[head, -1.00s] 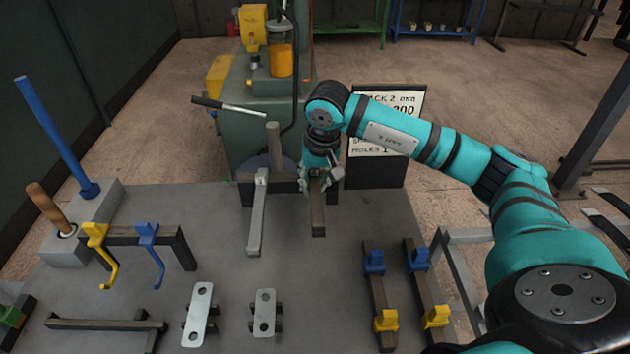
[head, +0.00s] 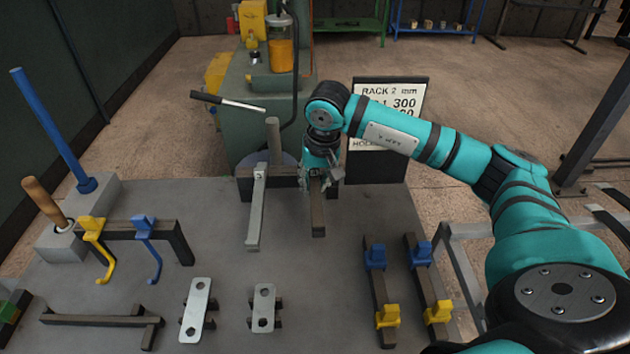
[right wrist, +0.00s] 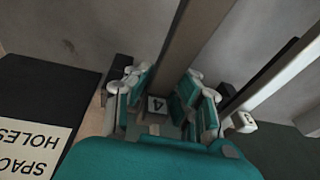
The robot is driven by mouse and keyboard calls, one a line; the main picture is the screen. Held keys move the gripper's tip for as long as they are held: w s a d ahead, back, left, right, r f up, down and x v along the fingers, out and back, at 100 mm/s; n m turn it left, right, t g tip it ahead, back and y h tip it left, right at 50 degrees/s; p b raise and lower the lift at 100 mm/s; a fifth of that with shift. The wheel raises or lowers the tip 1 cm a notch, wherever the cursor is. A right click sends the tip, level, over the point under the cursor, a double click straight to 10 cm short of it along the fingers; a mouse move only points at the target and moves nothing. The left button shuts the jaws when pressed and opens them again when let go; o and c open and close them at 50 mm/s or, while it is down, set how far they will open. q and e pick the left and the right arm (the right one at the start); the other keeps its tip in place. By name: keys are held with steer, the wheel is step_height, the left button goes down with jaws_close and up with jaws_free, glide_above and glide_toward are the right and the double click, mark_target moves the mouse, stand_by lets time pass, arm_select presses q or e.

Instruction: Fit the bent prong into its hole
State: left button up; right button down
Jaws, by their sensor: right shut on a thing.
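My right gripper (head: 320,180) points down at the rear of the bench. It is shut on a dark brown square bar (head: 318,214), whose near end sticks out toward me. I cannot tell which piece is bent, and the hole is hidden.
A sign (head: 392,98) stands behind the bench. Yellow (head: 93,236) and blue (head: 147,236) hooks hang on a rail at left. Two drilled plates (head: 197,308) and two rails with blue and yellow clips (head: 385,316) lie in front. Bare bench (head: 330,270) lies between.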

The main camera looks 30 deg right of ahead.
steer(key=shift+f, duration=0.1)
steer(key=c, duration=1.1)
jaws_free()
steer(key=shift+f, duration=0.1)
steer(key=r, duration=0.4)
steer(key=s+r, duration=0.1)
steer(key=r, duration=0.3)
steer(key=s+r, duration=0.1)
steer(key=r, duration=0.3)
steer(key=shift+s+a, duration=0.1)
steer(key=shift+s, duration=0.1)
